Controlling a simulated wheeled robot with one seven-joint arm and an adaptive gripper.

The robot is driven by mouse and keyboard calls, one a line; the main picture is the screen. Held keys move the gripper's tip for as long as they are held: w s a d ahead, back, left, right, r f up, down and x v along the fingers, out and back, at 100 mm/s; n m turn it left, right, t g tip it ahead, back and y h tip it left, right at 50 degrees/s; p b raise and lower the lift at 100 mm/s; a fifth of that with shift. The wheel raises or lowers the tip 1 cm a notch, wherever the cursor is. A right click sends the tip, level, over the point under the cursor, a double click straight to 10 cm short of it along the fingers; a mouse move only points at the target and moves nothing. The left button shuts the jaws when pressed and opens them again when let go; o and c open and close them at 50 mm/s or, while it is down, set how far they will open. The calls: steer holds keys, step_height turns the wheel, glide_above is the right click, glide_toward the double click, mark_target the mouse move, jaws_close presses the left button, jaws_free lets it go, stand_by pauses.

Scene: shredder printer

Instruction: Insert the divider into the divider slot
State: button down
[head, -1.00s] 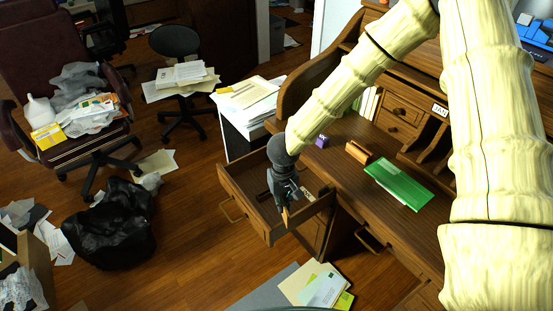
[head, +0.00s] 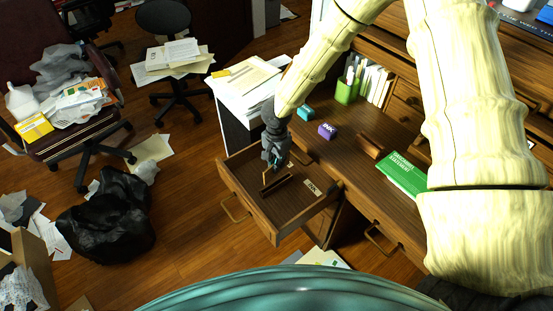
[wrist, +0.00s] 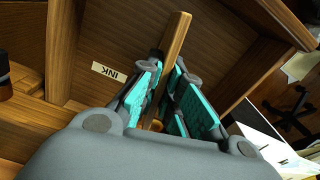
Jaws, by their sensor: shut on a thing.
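My gripper (head: 275,158) points down over the open desk drawer (head: 236,192) and is shut on the divider. The divider is a thin wooden board; it shows between the teal finger pads in the wrist view (wrist: 177,40) and below the fingers in the head view (head: 277,183). It stands on edge inside the drawer's outline, near the middle. I cannot tell whether its lower edge touches the drawer floor. A paper label reading INK (wrist: 110,74) lies on the drawer floor beside it, also seen in the head view (head: 312,187). I cannot make out the divider slot.
A black bag (head: 110,215) lies on the floor left.

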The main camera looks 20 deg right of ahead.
steer(key=shift+w+d+f+m, duration=0.15)
steer(key=shift+w+m, duration=0.4)
steer(key=shift+m, duration=0.55)
steer(key=shift+r+p, duration=0.25)
steer(key=shift+p, duration=0.4)
step_height(320, 180, down, 6)
steer(key=b, duration=0.2)
steer(key=shift+p, duration=0.8)
stand_by(0.8)
steer(key=shift+f+b, duration=0.55)
steer(key=shift+f, duration=1.55)
steer(key=c, duration=1.5)
jaws_free()
